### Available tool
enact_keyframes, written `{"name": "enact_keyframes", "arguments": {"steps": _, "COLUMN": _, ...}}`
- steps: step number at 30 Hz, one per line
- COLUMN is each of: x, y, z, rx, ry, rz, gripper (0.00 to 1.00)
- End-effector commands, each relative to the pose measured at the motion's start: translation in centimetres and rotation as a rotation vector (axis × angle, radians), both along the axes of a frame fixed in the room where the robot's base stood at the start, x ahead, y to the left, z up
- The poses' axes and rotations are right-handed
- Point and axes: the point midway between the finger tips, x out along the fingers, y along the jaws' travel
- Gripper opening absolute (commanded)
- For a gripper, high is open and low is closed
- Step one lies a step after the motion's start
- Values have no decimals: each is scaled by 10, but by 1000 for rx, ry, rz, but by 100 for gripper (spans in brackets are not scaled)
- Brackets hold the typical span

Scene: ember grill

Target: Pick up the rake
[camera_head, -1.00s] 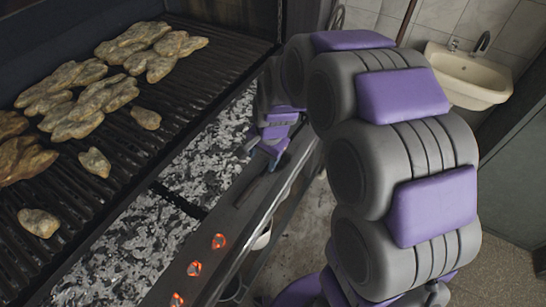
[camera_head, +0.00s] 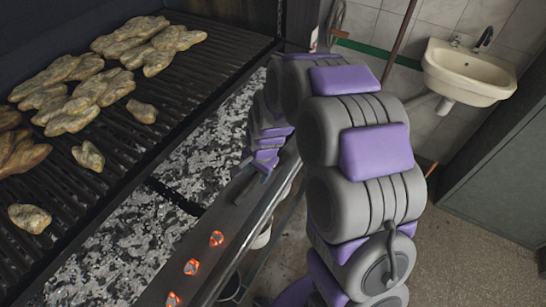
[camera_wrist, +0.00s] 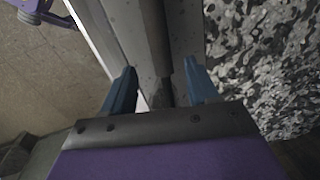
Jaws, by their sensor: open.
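My gripper (camera_head: 252,172) is low over the metal ledge along the front of the grill. In the wrist view its two blue fingers (camera_wrist: 160,68) are apart. A long dark bar (camera_wrist: 154,42) runs between the fingers along the ledge. It may be the rake's handle, but I cannot tell for sure. In the head view a short dark rod-like shape (camera_head: 246,190) lies on the ledge just below the gripper. No rake head is clearly visible, and my arm hides part of the ledge.
The grill grate (camera_head: 165,115) with several pieces of meat (camera_head: 88,156) is at left. Ash-covered coals (camera_head: 125,240) lie below it. Several glowing orange spots (camera_head: 215,238) line the ledge. A sink (camera_head: 468,75) and a leaning brown pole (camera_head: 400,40) are at the back wall.

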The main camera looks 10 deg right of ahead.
Motion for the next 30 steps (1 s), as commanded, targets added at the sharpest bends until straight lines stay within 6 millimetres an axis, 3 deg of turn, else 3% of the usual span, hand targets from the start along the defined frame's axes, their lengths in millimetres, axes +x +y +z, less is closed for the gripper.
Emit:
{"name": "enact_keyframes", "arguments": {"steps": 9, "x": 8, "y": 8, "z": -43, "rx": 0, "ry": 4, "rz": 0, "gripper": 59}}
{"name": "enact_keyframes", "arguments": {"steps": 18, "x": 10, "y": 9, "z": -47, "rx": 1, "ry": 1, "rz": -1, "gripper": 58}}
{"name": "enact_keyframes", "arguments": {"steps": 30, "x": 9, "y": 9, "z": -47, "rx": 0, "ry": 0, "rz": -1, "gripper": 20}}
